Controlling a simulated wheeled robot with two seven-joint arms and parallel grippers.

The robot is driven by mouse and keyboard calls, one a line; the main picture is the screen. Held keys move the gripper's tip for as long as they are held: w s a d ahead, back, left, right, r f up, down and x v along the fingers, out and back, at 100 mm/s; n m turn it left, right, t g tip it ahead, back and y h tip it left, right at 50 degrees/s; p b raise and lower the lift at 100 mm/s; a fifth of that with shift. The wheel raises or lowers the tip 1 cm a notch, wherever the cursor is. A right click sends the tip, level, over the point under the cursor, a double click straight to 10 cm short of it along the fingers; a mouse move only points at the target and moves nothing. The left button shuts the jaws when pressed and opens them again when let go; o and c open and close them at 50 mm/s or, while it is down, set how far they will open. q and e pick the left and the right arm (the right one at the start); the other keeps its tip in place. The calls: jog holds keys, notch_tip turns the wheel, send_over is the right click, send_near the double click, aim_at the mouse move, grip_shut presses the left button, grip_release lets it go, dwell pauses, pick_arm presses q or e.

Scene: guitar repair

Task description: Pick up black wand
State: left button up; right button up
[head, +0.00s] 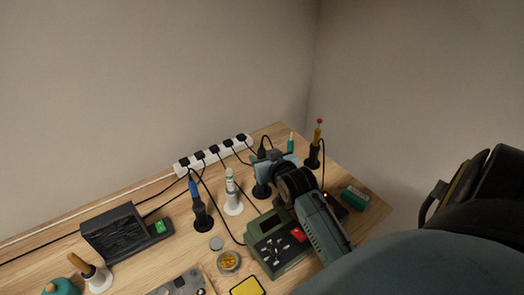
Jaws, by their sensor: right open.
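A black upright tool (263,145) with a dark cord, which looks like the black wand, shows at the back of the wooden bench. A black stand (261,188) shows below it; where they meet is hidden behind my right gripper. My right gripper (268,160) is open, right at the tool in the picture. I cannot tell whether the tool is between the fingers or only behind them. My left gripper is not in view.
A blue-handled tool (194,188), a white wand (230,184) and a yellow tool with a red tip (317,134) stand nearby in holders. A white power strip (205,157) with several plugs lies behind. A green control box (272,246) is in front.

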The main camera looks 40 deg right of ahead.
jog(key=x, duration=0.4)
jog(key=shift+w+f+b, duration=0.1)
jog(key=shift+f+b, duration=0.05)
jog(key=shift+b, duration=0.15)
jog(key=shift+c, duration=0.2)
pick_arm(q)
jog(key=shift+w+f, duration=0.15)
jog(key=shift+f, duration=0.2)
pick_arm(e)
jog(key=c, duration=1)
